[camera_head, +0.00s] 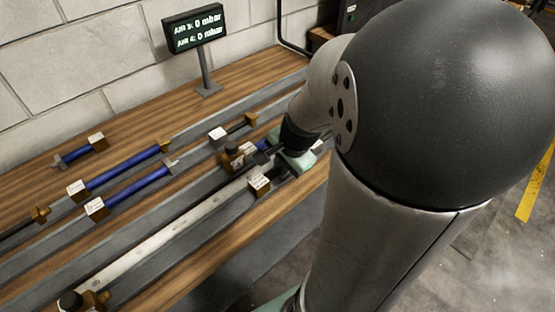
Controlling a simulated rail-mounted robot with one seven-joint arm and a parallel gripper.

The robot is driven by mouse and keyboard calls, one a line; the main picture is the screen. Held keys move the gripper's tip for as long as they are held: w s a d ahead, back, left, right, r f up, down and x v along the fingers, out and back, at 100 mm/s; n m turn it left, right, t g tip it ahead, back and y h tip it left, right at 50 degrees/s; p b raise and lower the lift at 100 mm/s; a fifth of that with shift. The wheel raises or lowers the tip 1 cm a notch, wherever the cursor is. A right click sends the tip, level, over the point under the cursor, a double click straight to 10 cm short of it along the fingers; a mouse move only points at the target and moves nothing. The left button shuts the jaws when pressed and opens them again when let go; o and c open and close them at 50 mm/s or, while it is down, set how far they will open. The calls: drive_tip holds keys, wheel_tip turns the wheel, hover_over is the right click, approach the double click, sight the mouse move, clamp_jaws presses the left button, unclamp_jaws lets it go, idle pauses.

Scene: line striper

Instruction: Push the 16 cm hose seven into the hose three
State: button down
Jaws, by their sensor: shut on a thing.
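My gripper (268,156) is at the right end of the rails on the bench, partly hidden by its own pale green body and my arm. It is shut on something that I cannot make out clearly. A short blue piece (272,138) shows just behind it. Three blue hoses lie to the left: a short one (79,152) at the back, a long one (122,172) and another (137,187) nearer. Each has a white-faced label block at one end. The label writing is too small to read, so I cannot tell which is hose seven or hose three.
Grey rails run diagonally along the wooden bench (128,117). A long pale tube (160,235) lies along the front. Brown blocks with dark knobs stand by the gripper (234,158) and at front left (72,302). A block wall stands behind.

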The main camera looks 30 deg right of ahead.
drive_tip(key=shift+d, duration=0.15)
drive_tip(key=shift+w+d, duration=0.2)
drive_tip(key=shift+d, duration=0.35)
drive_tip(key=shift+w+d, duration=0.15)
drive_tip(key=shift+d, duration=0.4)
drive_tip(key=c, duration=1.3)
unclamp_jaws()
drive_tip(key=shift+c, duration=0.2)
drive_tip(key=shift+s+f, duration=0.1)
drive_tip(key=shift+c, duration=0.5)
drive_tip(key=shift+o, duration=0.2)
